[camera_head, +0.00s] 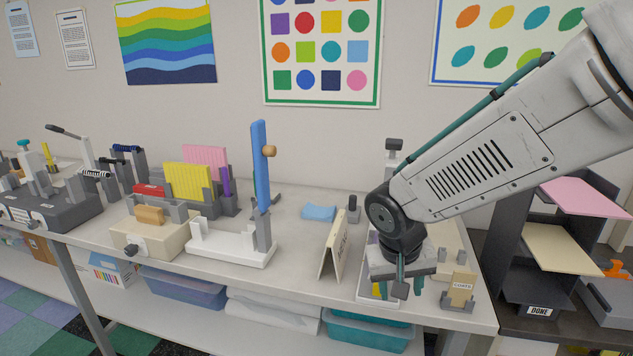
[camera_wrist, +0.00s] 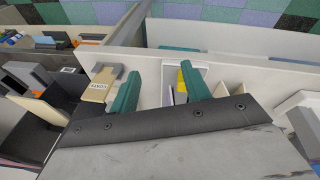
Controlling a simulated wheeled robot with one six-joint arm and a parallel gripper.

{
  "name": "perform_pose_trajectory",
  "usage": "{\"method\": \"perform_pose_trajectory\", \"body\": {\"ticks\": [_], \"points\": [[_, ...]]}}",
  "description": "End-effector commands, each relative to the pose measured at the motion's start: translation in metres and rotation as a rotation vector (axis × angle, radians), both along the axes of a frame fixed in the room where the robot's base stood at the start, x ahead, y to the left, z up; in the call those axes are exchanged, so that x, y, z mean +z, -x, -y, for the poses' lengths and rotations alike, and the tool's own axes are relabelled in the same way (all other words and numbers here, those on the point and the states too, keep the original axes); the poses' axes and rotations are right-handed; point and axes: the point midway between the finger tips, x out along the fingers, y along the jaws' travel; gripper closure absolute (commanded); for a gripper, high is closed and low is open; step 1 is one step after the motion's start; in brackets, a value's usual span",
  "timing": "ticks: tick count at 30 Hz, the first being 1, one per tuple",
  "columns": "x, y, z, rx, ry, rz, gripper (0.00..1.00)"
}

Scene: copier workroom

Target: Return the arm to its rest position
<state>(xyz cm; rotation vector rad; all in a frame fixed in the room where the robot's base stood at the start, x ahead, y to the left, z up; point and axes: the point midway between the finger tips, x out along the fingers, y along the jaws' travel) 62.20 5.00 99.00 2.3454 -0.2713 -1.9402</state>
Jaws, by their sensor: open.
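My arm reaches in from the upper right in the head view and bends down at the wrist. My gripper (camera_head: 391,285) hangs over the right part of the worktable (camera_head: 310,276), above a small white tray (camera_head: 364,290). In the wrist view, its two teal fingers stand well apart, with nothing held between them (camera_wrist: 160,90). A yellow item (camera_wrist: 183,86) in the tray shows beside one finger. A tan labelled card in a grey holder (camera_head: 459,287) stands just right of the gripper; it also shows in the wrist view (camera_wrist: 101,84). My gripper hides part of the tray.
A cream tent sign (camera_head: 334,246) stands close left of the gripper. Left of it are a white stand with a tall blue lever (camera_head: 260,170) and upright yellow folders (camera_head: 188,178). A dark shelf with paper trays (camera_head: 561,250) stands right. Open air lies above the table.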

Motion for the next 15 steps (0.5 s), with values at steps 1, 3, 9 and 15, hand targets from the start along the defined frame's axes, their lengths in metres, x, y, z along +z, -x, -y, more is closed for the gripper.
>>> {"method": "perform_pose_trajectory", "body": {"ticks": [1,3,9,15], "points": [[0.01,0.017,0.01,0.022,0.007,-0.036,0.53],[0.021,0.038,0.021,0.054,0.008,-0.087,0.53],[0.055,0.104,0.048,0.127,-0.037,-0.193,0.53],[0.084,0.17,0.065,0.16,-0.132,-0.211,0.53]]}}
